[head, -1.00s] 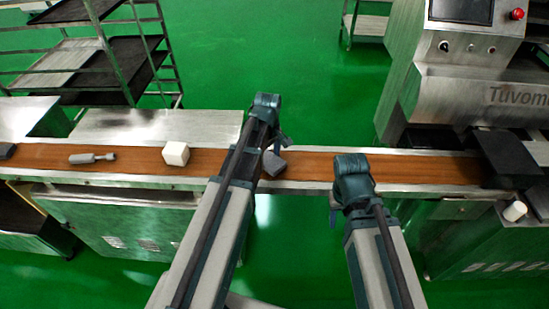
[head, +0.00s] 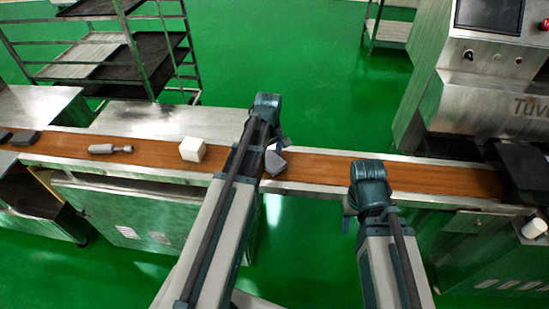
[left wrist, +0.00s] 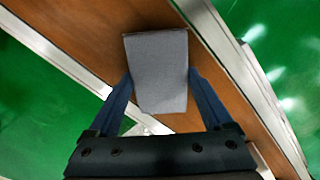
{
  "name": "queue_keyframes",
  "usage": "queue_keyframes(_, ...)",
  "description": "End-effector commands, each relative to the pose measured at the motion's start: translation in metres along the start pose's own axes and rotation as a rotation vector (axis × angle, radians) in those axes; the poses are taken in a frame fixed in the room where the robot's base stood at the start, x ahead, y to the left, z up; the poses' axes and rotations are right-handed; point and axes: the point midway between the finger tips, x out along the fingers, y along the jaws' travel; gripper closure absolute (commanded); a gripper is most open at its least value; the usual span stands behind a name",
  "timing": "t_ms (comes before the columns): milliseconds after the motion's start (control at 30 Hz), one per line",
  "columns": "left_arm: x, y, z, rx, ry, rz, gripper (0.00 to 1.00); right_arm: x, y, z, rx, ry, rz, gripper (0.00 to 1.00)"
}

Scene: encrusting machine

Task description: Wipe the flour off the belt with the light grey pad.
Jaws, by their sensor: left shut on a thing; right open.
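The light grey pad (head: 275,161) is in my left gripper (head: 277,150), over the brown belt (head: 320,168). In the left wrist view the pad (left wrist: 158,70) sits between both fingers (left wrist: 160,95), with the belt (left wrist: 80,30) behind it. I cannot tell whether the pad touches the belt. My right gripper (head: 348,205) is open, near the belt's front edge, mostly hidden behind its wrist. I cannot make out flour on the visible belt; my left arm hides part of it.
A white block (head: 193,149), a grey roller-like tool (head: 110,149) and dark grey blocks (head: 25,138) lie on the belt to the left. A machine (head: 485,100) stands at right, with a white cylinder (head: 535,228) near it. A tray rack (head: 120,55) stands behind.

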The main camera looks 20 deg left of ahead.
Motion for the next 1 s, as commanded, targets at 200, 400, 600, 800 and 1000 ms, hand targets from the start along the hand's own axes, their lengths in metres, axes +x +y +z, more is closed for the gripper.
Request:
queue_keyframes(200,0.001,-0.004,-0.004,-0.006,0.009,-0.009,0.60,0.001,0.000,0.000,0.000,0.000,0.000,0.50)
queue_keyframes(400,-0.010,-0.003,-0.003,-0.006,0.007,-0.008,0.61,-0.009,0.001,0.001,0.000,0.000,0.000,0.50)
queue_keyframes(600,-0.030,-0.002,-0.002,-0.004,0.006,-0.006,0.61,-0.030,0.003,0.002,0.000,0.000,0.000,0.50)
queue_keyframes(800,-0.049,-0.002,-0.002,-0.003,0.005,-0.005,0.61,-0.049,0.005,0.003,0.000,0.000,0.000,0.50)
queue_keyframes(1000,-0.061,-0.001,-0.002,-0.003,0.005,-0.004,0.61,-0.061,0.006,0.004,0.000,0.000,0.000,0.50)
